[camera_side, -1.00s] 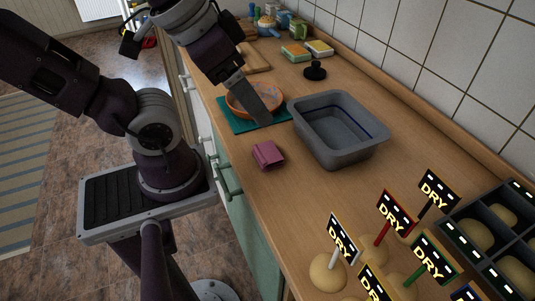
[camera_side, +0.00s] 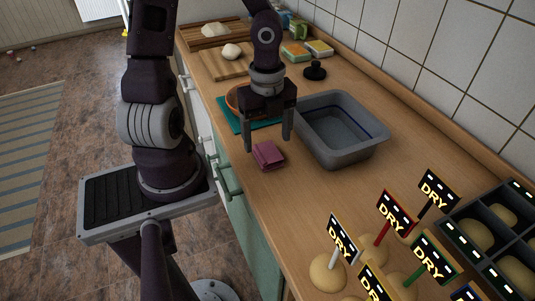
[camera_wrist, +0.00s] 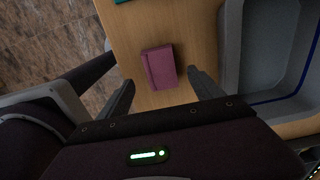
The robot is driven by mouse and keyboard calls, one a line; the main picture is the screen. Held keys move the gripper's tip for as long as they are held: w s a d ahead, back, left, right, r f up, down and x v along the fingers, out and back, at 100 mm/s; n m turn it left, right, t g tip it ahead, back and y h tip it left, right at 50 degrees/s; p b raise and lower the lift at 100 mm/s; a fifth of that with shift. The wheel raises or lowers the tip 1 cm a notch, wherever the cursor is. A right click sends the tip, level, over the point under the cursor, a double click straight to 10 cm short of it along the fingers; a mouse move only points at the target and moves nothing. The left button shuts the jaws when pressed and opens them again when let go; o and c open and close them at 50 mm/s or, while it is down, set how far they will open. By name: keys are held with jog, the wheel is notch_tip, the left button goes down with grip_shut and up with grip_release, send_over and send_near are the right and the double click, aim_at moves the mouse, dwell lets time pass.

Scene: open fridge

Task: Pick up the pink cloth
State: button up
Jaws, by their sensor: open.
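The pink cloth (camera_side: 268,155) is a small folded block lying on the wooden counter, in front of the teal mat. My gripper (camera_side: 268,144) points down above the cloth, its two fingers spread apart and empty. In the wrist view the cloth (camera_wrist: 160,67) lies ahead of and between the two open fingers (camera_wrist: 160,88). The fingers look higher than the cloth and do not appear to touch it.
A grey basin (camera_side: 340,130) stands close to the right of the cloth. Signs marked DRY (camera_side: 342,238) stand in round bases at the front right. The counter in front of the cloth is clear.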

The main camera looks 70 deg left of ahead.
aim_at(268, 150)
notch_tip(268, 150, down, 4)
jog(key=shift+r, duration=0.1)
jog(key=shift+a, duration=0.1)
jog(key=c, duration=1.4)
notch_tip(268, 150, up, 10)
jog(key=shift+r, duration=0.1)
